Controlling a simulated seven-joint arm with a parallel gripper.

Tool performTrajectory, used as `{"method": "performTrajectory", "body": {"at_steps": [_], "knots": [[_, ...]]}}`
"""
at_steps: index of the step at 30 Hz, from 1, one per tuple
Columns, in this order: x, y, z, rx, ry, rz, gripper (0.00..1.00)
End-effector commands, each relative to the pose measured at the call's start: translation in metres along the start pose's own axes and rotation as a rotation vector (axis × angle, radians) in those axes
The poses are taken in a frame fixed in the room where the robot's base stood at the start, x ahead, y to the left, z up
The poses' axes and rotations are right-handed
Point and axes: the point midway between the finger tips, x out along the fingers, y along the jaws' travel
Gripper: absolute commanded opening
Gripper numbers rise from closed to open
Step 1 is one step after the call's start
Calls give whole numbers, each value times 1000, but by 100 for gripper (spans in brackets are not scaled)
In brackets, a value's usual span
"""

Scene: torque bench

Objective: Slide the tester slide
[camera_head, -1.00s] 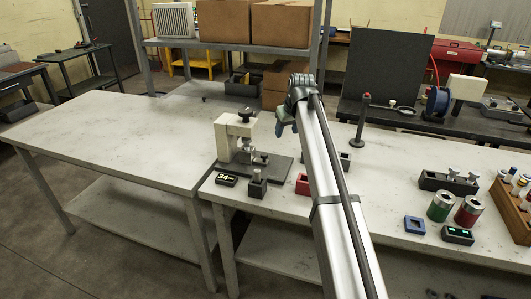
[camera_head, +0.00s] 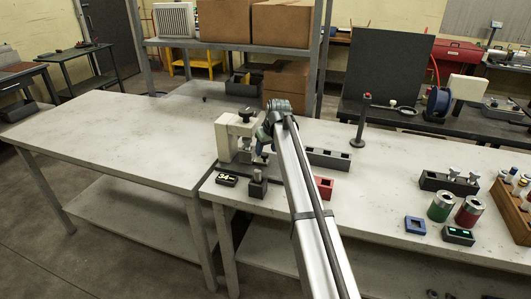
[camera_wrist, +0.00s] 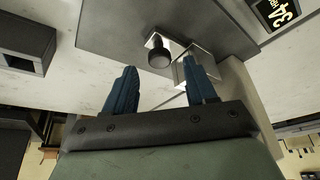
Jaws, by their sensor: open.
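The tester is a cream frame (camera_head: 226,142) with a black top knob (camera_head: 246,115) on a dark base plate, at the front left of the right-hand bench. In the wrist view its grey base plate (camera_wrist: 120,28) carries a small metal slide part with a dark round knob (camera_wrist: 159,57). Contact cannot be told. In the head view my gripper (camera_head: 264,145) covers part of the tester.
A readout showing 34 (camera_head: 227,180) and a small dark block (camera_head: 258,184) are in front of the tester. A red block (camera_head: 324,187) and a dark slotted holder (camera_head: 328,158) are to its right. The left bench (camera_head: 110,130) is mostly clear.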

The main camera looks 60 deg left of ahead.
Motion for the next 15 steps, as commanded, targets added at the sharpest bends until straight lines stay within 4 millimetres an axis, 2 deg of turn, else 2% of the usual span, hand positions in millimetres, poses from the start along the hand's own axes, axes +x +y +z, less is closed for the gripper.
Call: {"method": "performTrajectory", "body": {"at_steps": [6,15], "knots": [[22,0,0,0,0,0,56],[28,0,0,0,1,1,56]]}}
